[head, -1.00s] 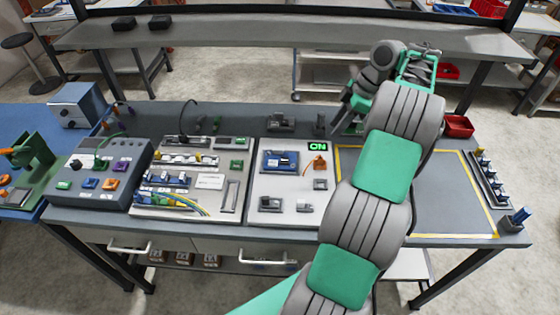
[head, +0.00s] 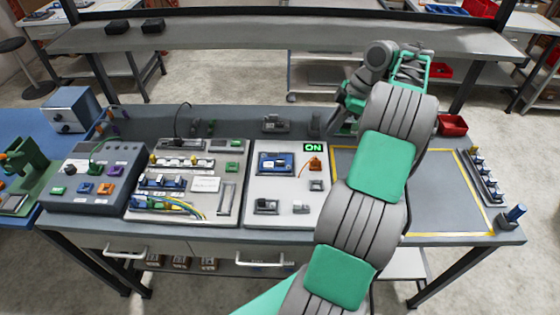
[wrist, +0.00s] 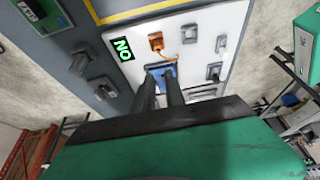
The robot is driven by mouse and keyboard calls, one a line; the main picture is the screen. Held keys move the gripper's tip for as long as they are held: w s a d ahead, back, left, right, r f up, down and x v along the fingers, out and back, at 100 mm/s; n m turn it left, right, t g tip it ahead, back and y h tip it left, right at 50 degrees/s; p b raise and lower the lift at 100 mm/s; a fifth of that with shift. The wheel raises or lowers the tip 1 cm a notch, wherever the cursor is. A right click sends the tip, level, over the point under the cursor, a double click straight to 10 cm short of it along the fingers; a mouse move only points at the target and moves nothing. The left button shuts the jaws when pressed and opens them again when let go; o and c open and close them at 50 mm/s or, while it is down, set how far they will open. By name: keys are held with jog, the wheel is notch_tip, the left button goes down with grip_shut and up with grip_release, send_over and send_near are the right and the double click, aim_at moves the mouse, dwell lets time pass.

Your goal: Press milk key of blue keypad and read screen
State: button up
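No keypad with a readable milk label shows. A small blue unit (head: 276,163) on a white panel is the nearest match. In the wrist view the blue unit (wrist: 159,72) is partly hidden behind my fingertips. A black screen with green letters (head: 313,147) sits at the panel's upper right; it looks like "NO". The screen also shows in the wrist view (wrist: 123,49), tilted, likewise like "NO". My gripper (wrist: 160,78) has two dark fingers with a gap between them, nothing held. Contact with the blue unit cannot be told.
An orange part (head: 315,163) with a wire and several small grey parts share the white panel. A wired panel (head: 205,184) and a dark button box (head: 93,176) stand to the left. A yellow-bordered area (head: 440,190) at right is bare. An overhead shelf (head: 250,33) spans the back.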

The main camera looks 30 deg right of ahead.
grip_shut()
dwell(1.3)
jog(key=w+a+r+m+h+b, duration=0.1)
jog(key=w+a+r+m, duration=0.15)
jog(key=a, duration=0.85)
jog(key=w+a+r+m+b, duration=0.1)
jog(key=w+a+r+m, duration=0.2)
jog(key=a, duration=0.8)
jog(key=s+a+m+t+h+b, duration=0.1)
jog(key=s+a+m, duration=0.1)
jog(key=s+a, duration=0.6)
jog(key=s+a+f+m+t+h+b, duration=0.1)
jog(key=s+a+f+m, duration=0.2)
jog(key=s+a+f, duration=0.2)
jog(key=shift+s+a+m+h, duration=0.2)
jog(key=shift+s+m+h, duration=0.2)
jog(key=shift+s, duration=0.55)
